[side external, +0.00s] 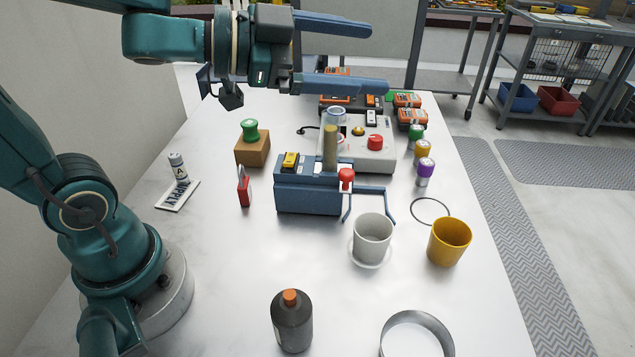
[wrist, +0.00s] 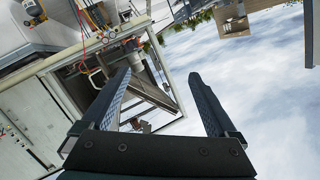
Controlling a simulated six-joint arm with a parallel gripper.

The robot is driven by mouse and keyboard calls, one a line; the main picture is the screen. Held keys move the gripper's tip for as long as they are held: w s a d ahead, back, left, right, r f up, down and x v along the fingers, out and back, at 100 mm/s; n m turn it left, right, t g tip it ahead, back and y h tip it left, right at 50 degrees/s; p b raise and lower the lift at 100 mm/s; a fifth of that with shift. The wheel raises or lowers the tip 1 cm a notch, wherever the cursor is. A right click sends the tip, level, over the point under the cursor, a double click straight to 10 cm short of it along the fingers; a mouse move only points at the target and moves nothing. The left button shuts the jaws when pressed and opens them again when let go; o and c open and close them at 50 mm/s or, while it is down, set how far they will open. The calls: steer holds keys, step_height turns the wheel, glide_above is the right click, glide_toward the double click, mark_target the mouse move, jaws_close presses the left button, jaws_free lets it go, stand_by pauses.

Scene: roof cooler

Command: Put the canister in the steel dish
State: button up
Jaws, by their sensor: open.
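A dark grey canister (side external: 292,326) with an orange cap stands upright on the table at the bottom middle of the side view. The steel dish (side external: 436,328) is the round, thin-walled metal ring at the bottom right, cut off by the picture edge. The part of its inside that shows looks empty. My gripper (side external: 378,58) is high above the far part of the table, its two blue fingers wide apart with nothing between them. It is well away from both canister and dish. The wrist view shows the open fingers (wrist: 160,76) against sky and surroundings; neither task object is identifiable there.
A white cup (side external: 372,240) on a saucer and a yellow cup (side external: 450,241) stand beyond the dish. A blue fixture (side external: 308,196) with a red knob stands mid-table, with a grey control box (side external: 362,150) behind. Bare table lies between canister and dish.

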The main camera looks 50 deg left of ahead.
steer(key=s+d+f+m+g+h, duration=0.4)
steer(key=s+d+m+g+h, duration=0.15)
steer(key=s+d+g, duration=0.2)
steer(key=m+g+h, duration=0.2)
steer(key=g, duration=0.5)
glide_above(305, 332)
steer(key=a, duration=0.4)
step_height(305, 332, down, 2)
step_height(305, 332, down, 16)
steer(key=shift+a+r, duration=0.1)
steer(key=shift+a, duration=0.05)
steer(key=shift+d+f, duration=0.25)
steer(key=shift+x, duration=2.3)
steer(key=shift+r, duration=0.1)
jaws_close()
